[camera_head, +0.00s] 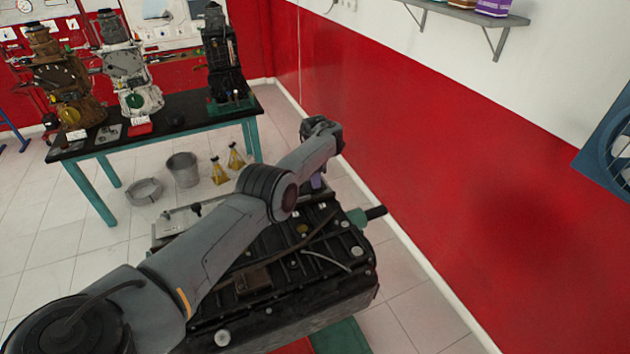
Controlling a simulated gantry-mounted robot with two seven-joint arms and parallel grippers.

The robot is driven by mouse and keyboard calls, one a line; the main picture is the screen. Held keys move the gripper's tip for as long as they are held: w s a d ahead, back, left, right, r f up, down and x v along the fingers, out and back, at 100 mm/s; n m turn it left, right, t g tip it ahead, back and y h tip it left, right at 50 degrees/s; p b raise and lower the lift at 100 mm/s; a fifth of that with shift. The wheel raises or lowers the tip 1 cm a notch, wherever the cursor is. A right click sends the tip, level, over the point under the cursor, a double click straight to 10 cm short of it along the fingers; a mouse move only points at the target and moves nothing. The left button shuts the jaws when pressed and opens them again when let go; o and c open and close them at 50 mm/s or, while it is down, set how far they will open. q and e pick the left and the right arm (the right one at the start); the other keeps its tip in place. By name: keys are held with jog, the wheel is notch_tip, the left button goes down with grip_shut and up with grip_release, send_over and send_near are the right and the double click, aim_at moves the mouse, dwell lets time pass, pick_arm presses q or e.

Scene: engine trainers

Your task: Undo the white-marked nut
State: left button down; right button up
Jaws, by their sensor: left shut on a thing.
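A dark engine block (330,280) lies in front of me, with my left arm reaching across it from the lower left. My left gripper (316,182) hangs below the wrist at the far edge of the engine, mostly hidden by the arm. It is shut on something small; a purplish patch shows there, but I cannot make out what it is. I cannot pick out a white-marked nut; the arm covers part of the engine's top and far side. My right gripper is not in view.
A black-topped table (180,125) with green legs holds several engine trainers at the back left. A metal bucket (183,170), a round pan (145,191) and two yellow bottles (219,172) stand on the floor. A red wall (420,130) runs along the right.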

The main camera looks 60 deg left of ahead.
pick_arm(q)
jog(key=shift+n, duration=0.4)
jog(key=c, duration=1)
grip_release()
jog(key=shift+r, duration=5.4)
